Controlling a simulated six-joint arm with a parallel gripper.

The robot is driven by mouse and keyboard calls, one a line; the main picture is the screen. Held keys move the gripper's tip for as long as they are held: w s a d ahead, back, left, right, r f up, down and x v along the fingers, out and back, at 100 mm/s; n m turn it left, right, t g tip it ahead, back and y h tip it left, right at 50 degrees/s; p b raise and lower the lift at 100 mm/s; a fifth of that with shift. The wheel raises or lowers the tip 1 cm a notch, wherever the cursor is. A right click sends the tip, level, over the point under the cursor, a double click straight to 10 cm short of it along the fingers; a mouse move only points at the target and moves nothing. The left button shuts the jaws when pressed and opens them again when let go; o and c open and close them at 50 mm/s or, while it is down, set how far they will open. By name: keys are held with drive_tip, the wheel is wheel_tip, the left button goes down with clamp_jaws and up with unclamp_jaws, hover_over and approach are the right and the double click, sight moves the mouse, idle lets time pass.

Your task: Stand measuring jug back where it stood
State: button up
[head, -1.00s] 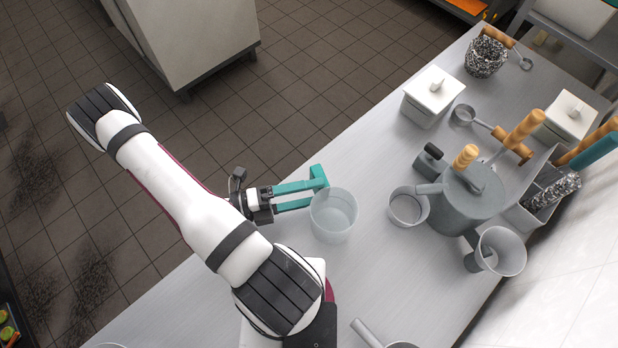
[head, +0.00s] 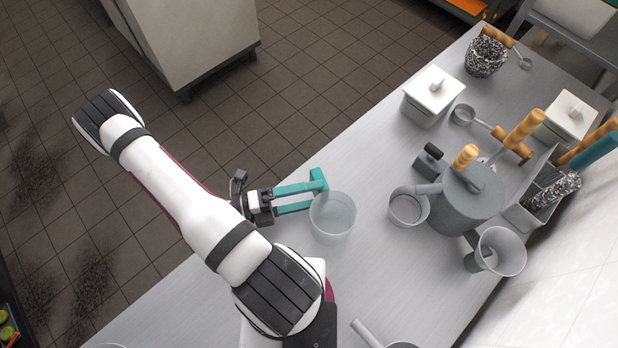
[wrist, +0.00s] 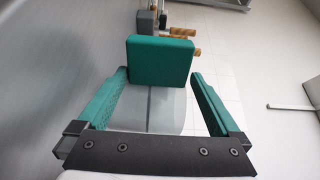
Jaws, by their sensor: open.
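The measuring jug (head: 333,217) is a clear, see-through vessel. It appears to stand upright on the steel counter, near its left edge in the head view. A teal block (head: 318,180), apparently its handle, sits at the jug's upper left. In the wrist view the teal block (wrist: 160,60) fills the space at the fingertips, with the clear jug wall (wrist: 150,108) below it. My gripper (head: 303,195) has teal fingers, spread open, reaching the handle from the left. In the wrist view the fingers (wrist: 160,78) lie apart, one toward each side of the handle; contact cannot be told.
Right of the jug are a small grey pan (head: 408,207), a grey pot (head: 466,200) with a wooden-handled tool and a tilted grey cup (head: 500,250). A white lidded box (head: 432,97) stands farther back. The counter (head: 395,270) in front is mostly bare.

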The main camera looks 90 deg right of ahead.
drive_tip(key=shift+v, duration=4.55)
drive_tip(key=w+a+r+m+t+y, duration=0.3)
drive_tip(key=w+a+r+m+t, duration=0.45)
drive_tip(key=a+r+m, duration=0.55)
drive_tip(key=a+r+m+t+y, duration=0.3)
drive_tip(key=a+m+t, duration=0.6)
drive_tip(key=m, duration=0.4)
drive_tip(key=shift+s+r+m+t, duration=0.25)
drive_tip(key=shift+r+m+t, duration=0.1)
drive_tip(key=shift+r, duration=0.55)
